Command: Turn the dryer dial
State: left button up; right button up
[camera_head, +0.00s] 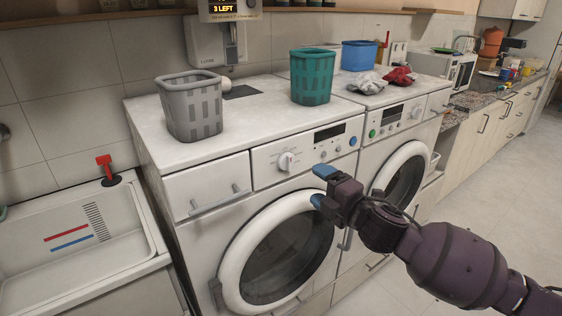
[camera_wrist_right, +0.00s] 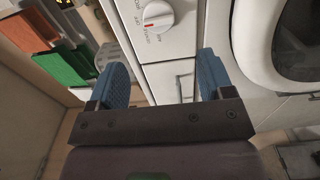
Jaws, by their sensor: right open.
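Two white front-loading machines stand side by side; I cannot tell which is the dryer. In the head view, the left machine has a white round dial (camera_head: 287,161) on its front panel (camera_head: 310,145). The right machine has a similar dial (camera_head: 417,111). My right gripper (camera_head: 321,187) is open and empty, in front of the left machine, right of and below its dial, with its blue fingers pointing left. In the right wrist view, a white dial with a red mark (camera_wrist_right: 158,16) shows beyond the gap between the open fingers (camera_wrist_right: 162,78), apart from them. My left gripper is out of view.
Round doors (camera_head: 275,250) sit below the panels. A grey basket (camera_head: 190,108), a teal basket (camera_head: 312,77), a blue basket (camera_head: 359,55), and grey (camera_head: 367,82) and red cloths (camera_head: 399,76) are on top. A sink (camera_head: 80,235) is at left. Floor is clear at right.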

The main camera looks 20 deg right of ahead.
aim_at(291, 165)
jog(key=x, duration=0.9)
jog(key=shift+w+a+b, duration=0.1)
jog(key=shift+w+b, duration=0.05)
jog(key=shift+b, duration=0.2)
jog(key=shift+w+a, duration=0.2)
jog(key=shift+w, duration=0.25)
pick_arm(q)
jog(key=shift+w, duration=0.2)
pick_arm(e)
jog(key=shift+c, duration=0.5)
